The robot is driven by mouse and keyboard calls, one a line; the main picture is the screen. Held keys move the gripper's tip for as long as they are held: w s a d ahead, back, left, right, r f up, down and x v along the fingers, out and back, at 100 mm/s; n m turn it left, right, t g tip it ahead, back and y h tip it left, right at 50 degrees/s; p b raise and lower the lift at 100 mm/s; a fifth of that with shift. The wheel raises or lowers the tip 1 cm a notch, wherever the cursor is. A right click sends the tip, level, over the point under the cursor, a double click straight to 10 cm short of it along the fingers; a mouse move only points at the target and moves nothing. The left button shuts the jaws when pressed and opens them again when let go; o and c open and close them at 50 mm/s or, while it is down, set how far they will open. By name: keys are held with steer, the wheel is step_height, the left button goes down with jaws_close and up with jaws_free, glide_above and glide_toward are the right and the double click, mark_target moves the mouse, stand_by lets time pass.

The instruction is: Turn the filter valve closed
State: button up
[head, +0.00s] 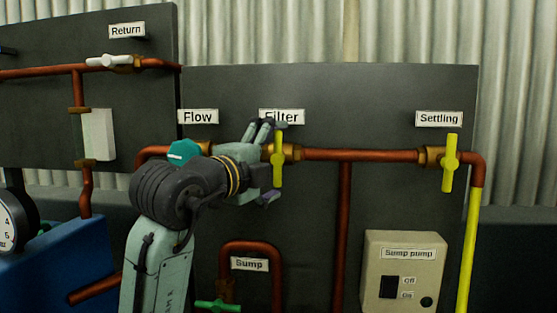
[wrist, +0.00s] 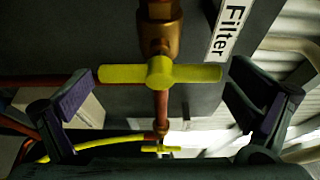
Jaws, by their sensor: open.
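The filter valve has a yellow two-armed handle (head: 278,158) on a brass body, below the "Filter" label (head: 282,116). In the head view the handle stands upright, crosswise to the horizontal copper pipe. In the wrist view the handle (wrist: 160,73) lies across the picture, crosswise to the pipe, with the "Filter" label (wrist: 229,28) at upper right. My gripper (head: 268,160) is at the valve from the left. In the wrist view my gripper (wrist: 163,80) is open, with one finger beyond each end of the handle and gaps between them.
A teal flow knob (head: 183,152) sits just left, close behind my wrist. To the right are the yellow settling valve (head: 450,163) and the sump pump box (head: 404,272). A green sump handle (head: 218,305) is below. A white return handle (head: 108,61) is at upper left.

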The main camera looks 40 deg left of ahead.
steer(key=s+d, duration=0.1)
steer(key=s, duration=0.9)
steer(key=shift+s+d, duration=0.15)
steer(key=shift+d, duration=0.2)
steer(key=shift+r, duration=0.1)
